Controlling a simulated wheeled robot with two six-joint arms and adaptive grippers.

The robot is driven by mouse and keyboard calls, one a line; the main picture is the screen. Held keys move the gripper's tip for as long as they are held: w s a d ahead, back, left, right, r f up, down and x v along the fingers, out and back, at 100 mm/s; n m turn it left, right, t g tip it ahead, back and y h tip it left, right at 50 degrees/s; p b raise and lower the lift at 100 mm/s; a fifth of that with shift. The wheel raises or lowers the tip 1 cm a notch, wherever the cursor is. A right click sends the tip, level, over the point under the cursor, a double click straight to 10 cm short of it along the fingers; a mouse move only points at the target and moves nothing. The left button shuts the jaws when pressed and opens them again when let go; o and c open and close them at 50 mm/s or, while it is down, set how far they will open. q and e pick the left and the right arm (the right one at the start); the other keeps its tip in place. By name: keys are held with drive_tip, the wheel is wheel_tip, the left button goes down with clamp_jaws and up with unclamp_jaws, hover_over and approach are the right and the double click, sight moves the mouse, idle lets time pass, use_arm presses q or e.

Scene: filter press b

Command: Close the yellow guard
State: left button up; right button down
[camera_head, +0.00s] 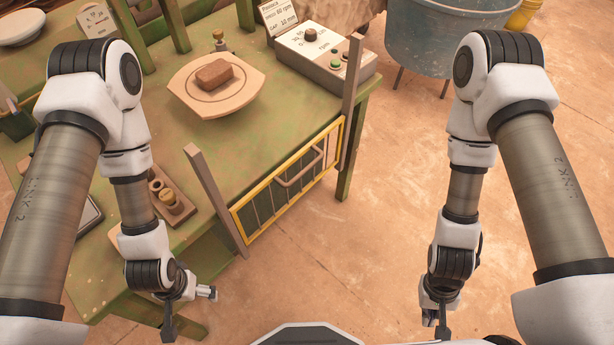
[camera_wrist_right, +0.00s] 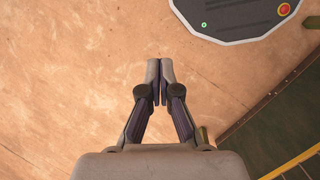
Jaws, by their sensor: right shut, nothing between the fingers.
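The yellow guard (camera_head: 292,203) is a yellow-edged frame with thin bars and a grey handle (camera_head: 302,172). In the head view it sits low between two upright posts, (camera_head: 215,200) and (camera_head: 350,95), along the near edge of the green table. The posts rise well above it. My right gripper (camera_head: 429,318) is over the floor to the right of the guard, apart from it. In the right wrist view this gripper (camera_wrist_right: 160,75) is shut and empty. My left gripper (camera_head: 208,292) is below and left of the guard, apart from it; its fingers are too small to read.
A grey-blue tub (camera_head: 440,40) stands at the back right. The floor (camera_head: 385,200) between guard and right arm is clear.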

drive_tip(key=w+a+r+m+g+y+p, duration=0.1)
drive_tip(key=w+a+m+y, duration=0.25)
drive_tip(key=a+m, duration=0.35)
drive_tip(key=w+a+r+m+y+p, duration=0.1)
drive_tip(key=w+a+m+y+p, duration=0.1)
drive_tip(key=a+m+y, duration=0.45)
drive_tip(key=w+a+r+m+t+p, duration=0.2)
drive_tip(key=w+m+t, duration=0.4)
drive_tip(key=w, duration=0.6)
drive_tip(key=w+a+r+m+t+p, duration=0.1)
drive_tip(key=w+a+m+t+p, duration=0.15)
drive_tip(key=w+m+t, duration=0.65)
drive_tip(key=w+a+f+n+g+p, duration=0.1)
drive_tip(key=w+a+f+n+p, duration=0.1)
drive_tip(key=w+a+n+p, duration=0.2)
drive_tip(key=w+a+p, duration=0.2)
drive_tip(key=w, duration=0.2)
drive_tip(key=shift+a+f+g+h, duration=0.2)
drive_tip(key=shift+f+g+h, duration=0.1)
drive_tip(key=shift+f+h, duration=0.1)
